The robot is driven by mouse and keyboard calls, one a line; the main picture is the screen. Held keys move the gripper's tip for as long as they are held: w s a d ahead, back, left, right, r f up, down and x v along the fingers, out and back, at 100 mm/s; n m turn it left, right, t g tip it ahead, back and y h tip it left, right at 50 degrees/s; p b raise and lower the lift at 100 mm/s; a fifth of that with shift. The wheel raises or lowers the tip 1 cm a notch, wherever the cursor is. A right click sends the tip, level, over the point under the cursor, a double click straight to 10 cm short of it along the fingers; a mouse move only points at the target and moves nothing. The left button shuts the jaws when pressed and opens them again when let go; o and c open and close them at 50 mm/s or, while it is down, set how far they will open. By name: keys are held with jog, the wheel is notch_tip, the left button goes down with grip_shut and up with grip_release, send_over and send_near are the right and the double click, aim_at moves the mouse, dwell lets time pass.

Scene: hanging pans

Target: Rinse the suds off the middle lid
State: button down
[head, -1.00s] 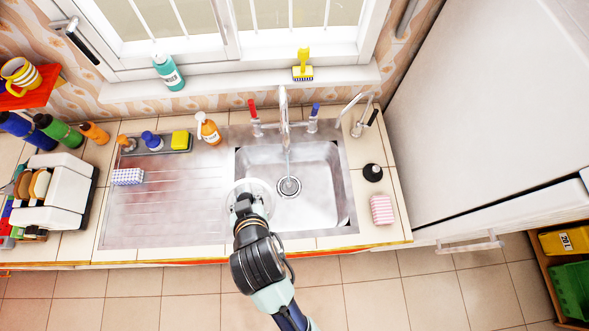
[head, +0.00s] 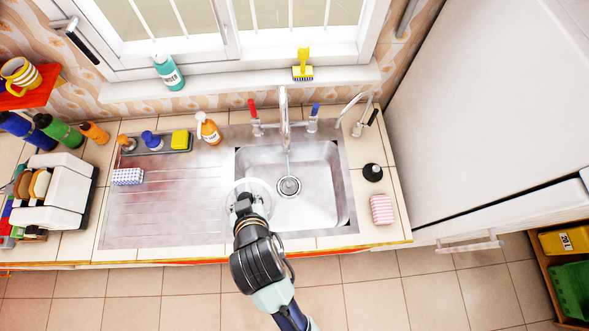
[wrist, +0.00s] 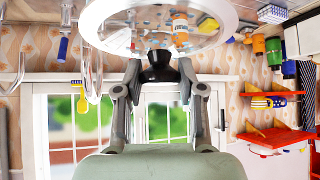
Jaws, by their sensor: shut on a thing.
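My gripper (head: 245,203) is at the left edge of the sink basin (head: 325,205). It is shut on the black knob (wrist: 160,68) of a round, see-through lid (head: 262,190) with a pale rim. The lid (wrist: 110,18) fills the top of the wrist view, which is upside down. Small pale and bluish spots show on or through it; I cannot tell whether they are suds. The middle tap (head: 284,110) has a thin stream of water (head: 288,160) falling towards the drain (head: 289,187). The lid is to the left of this stream, apart from it.
The steel drainboard (head: 165,205) left of the basin holds a checkered sponge (head: 128,177). An orange bottle (head: 208,128) and a caddy with a yellow sponge (head: 180,140) stand behind. A small tap (head: 360,120), black stopper (head: 373,172) and pink sponge (head: 382,209) are right. The basin's right half is clear.

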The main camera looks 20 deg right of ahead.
jog(key=s+r+p, duration=0.1)
jog(key=s+a+r+p, duration=0.1)
jog(key=p, duration=0.1)
jog(key=s+r+p, duration=0.1)
jog(key=p, duration=0.1)
jog(key=shift+s+a+r, duration=0.3)
jog(key=shift+a+r, duration=0.05)
jog(key=shift+s+a+r+p, duration=0.25)
jog(key=shift+s+p, duration=0.1)
jog(key=shift+s, duration=0.15)
dwell(0.3)
jog(key=w+d+p, duration=0.1)
jog(key=w, duration=0.2)
jog(key=w+d+p, duration=0.1)
jog(key=w+d, duration=0.1)
jog(key=w, duration=0.1)
jog(key=w+d+r+p, duration=0.1)
jog(key=w+d, duration=0.1)
jog(key=w, duration=0.1)
jog(key=shift+w+d+p, duration=0.2)
jog(key=shift+w+p, duration=0.1)
jog(key=shift+w, duration=0.1)
jog(key=shift+f, duration=0.1)
